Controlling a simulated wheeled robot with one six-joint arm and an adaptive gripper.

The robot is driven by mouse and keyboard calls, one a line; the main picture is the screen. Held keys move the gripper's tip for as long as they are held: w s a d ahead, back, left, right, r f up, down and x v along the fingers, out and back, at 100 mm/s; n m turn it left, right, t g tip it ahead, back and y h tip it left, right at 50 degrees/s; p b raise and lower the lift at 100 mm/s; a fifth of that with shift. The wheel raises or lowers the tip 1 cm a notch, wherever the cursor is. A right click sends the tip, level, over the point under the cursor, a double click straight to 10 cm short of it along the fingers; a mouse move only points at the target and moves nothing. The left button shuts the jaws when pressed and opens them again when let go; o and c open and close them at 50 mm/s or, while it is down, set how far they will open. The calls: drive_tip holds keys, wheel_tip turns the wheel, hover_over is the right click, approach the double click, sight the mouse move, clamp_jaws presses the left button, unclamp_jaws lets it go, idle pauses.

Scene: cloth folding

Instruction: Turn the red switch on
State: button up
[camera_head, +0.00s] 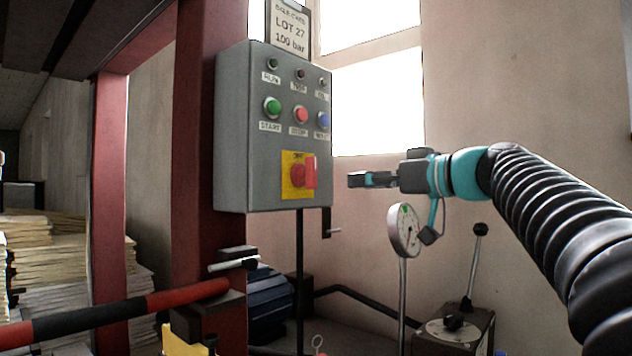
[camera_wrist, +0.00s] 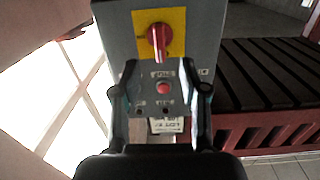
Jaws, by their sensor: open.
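The red switch (camera_head: 309,173) is a rotary handle on a yellow plate (camera_head: 287,190), low on the front of a grey control box (camera_head: 232,130). Its handle looks upright in the head view. Small lettering above it is hard to read. In the wrist view the red switch (camera_wrist: 158,38) is near the top, with its handle pointing down the picture between the fingers. My gripper (camera_head: 354,180) is open and empty, to the right of the switch and apart from it. In the wrist view my gripper's fingers (camera_wrist: 165,85) spread either side of the panel buttons.
Green (camera_head: 272,107), red (camera_head: 301,114) and blue (camera_head: 323,120) buttons sit above the switch. A dial gauge (camera_head: 404,230) stands on a post below my gripper. A lever box (camera_head: 456,330) is at lower right. A red post (camera_head: 193,130) stands left of the box.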

sight(315, 174)
drive_tip(key=shift+n+y, duration=0.3)
drive_tip(key=p+x, duration=0.1)
drive_tip(key=x, duration=0.3)
drive_tip(key=r+p+x, duration=0.1)
drive_tip(key=x, duration=0.4)
drive_tip(key=p+x, duration=0.1)
drive_tip(key=x, duration=0.3)
drive_tip(key=shift+w+a+r, duration=0.15)
drive_tip(key=shift+w+a, duration=0.05)
drive_tip(key=shift+w, duration=0.2)
clamp_jaws()
